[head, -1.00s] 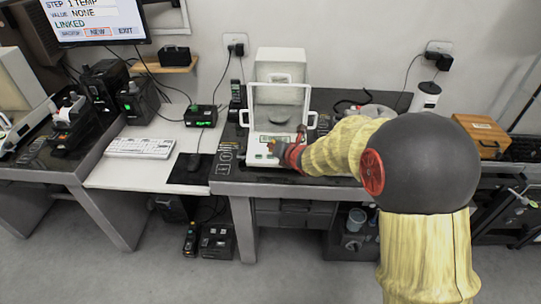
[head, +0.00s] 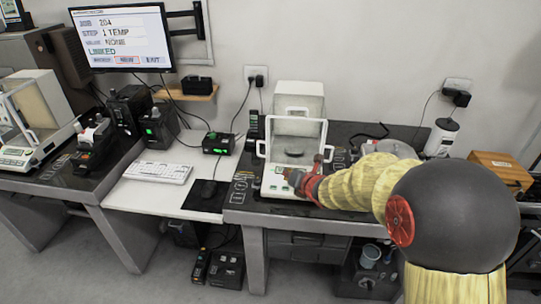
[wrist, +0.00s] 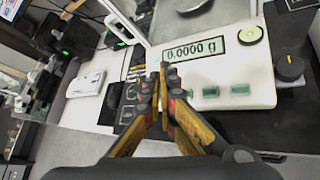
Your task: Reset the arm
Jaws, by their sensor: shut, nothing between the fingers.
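My gripper (wrist: 164,95) is shut and empty in the wrist view, its fingertips together just in front of the white balance (wrist: 258,88). The balance display reads 0.0000 g, with green buttons below it. In the head view my arm comes in from the right, and my gripper (head: 296,180) is at the front panel of the balance (head: 277,190). The glass weighing chamber (head: 294,150) stands behind it, with a round dark pan (head: 295,153) inside. Whether the fingertips touch the panel I cannot tell.
A keyboard (head: 158,172) and mouse (head: 208,188) lie on the lower white desk to the left. A monitor (head: 122,38) shows "1 TEMP" and "LINKED". A white cylinder (head: 441,137) and a wooden box (head: 500,170) stand to the right. A black knob (wrist: 290,68) is right of the balance.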

